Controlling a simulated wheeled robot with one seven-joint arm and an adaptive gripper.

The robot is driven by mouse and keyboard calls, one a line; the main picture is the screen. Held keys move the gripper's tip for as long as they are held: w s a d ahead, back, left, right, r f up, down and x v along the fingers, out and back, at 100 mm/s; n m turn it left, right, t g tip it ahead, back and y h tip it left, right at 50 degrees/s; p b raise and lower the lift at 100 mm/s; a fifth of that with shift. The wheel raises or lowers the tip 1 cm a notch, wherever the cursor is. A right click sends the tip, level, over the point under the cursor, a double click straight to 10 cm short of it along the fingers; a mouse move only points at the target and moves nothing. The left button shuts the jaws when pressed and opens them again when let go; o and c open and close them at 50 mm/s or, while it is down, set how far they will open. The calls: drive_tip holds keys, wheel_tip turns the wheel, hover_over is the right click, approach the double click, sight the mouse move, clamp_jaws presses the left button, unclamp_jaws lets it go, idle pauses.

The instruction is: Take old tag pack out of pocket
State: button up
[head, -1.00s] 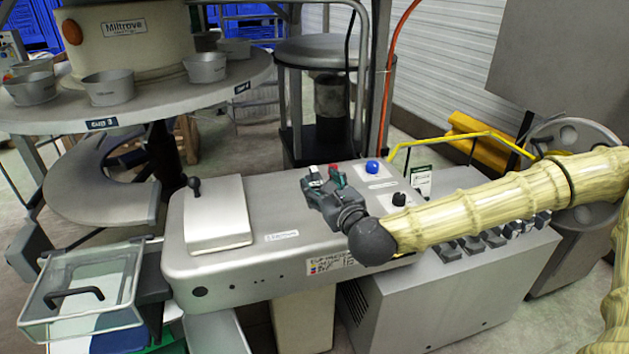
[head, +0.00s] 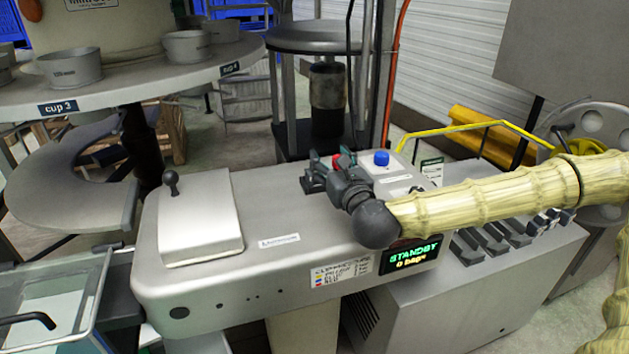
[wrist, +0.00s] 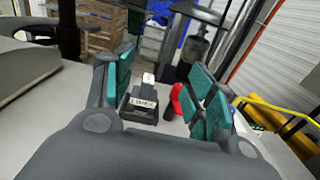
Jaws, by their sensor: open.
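My gripper (head: 318,172) is open above the top of the grey clipper console (head: 210,277), left of the blue button (head: 381,158). In the wrist view its two teal-padded fingers (wrist: 163,92) stand apart. Between and beyond them is a small black holder (wrist: 140,112) with a white label on its front. A small white piece (wrist: 148,78) sticks up from it; I cannot tell for sure whether it is the old tag pack. Nothing is seen held.
A red knob (wrist: 176,97) stands right beside the holder, close to the right finger. A lidded box with a lever (head: 200,225) sits on the console's left. The display (head: 412,257) reads STANDBY, 0 bags. A yellow rail (head: 470,128) runs behind on the right.

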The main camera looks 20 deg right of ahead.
drive_tip(key=f, duration=0.7)
drive_tip(key=shift+w+a+f+p, duration=0.1)
drive_tip(key=shift+a+f+p, duration=0.2)
drive_tip(key=shift+a, duration=0.05)
drive_tip(key=shift+w+f, duration=0.2)
drive_tip(key=shift+w, duration=0.6)
drive_tip(key=shift+w+p, duration=0.85)
drive_tip(key=shift+w, duration=2.1)
drive_tip(key=shift+a, duration=0.1)
drive_tip(key=c, duration=0.8)
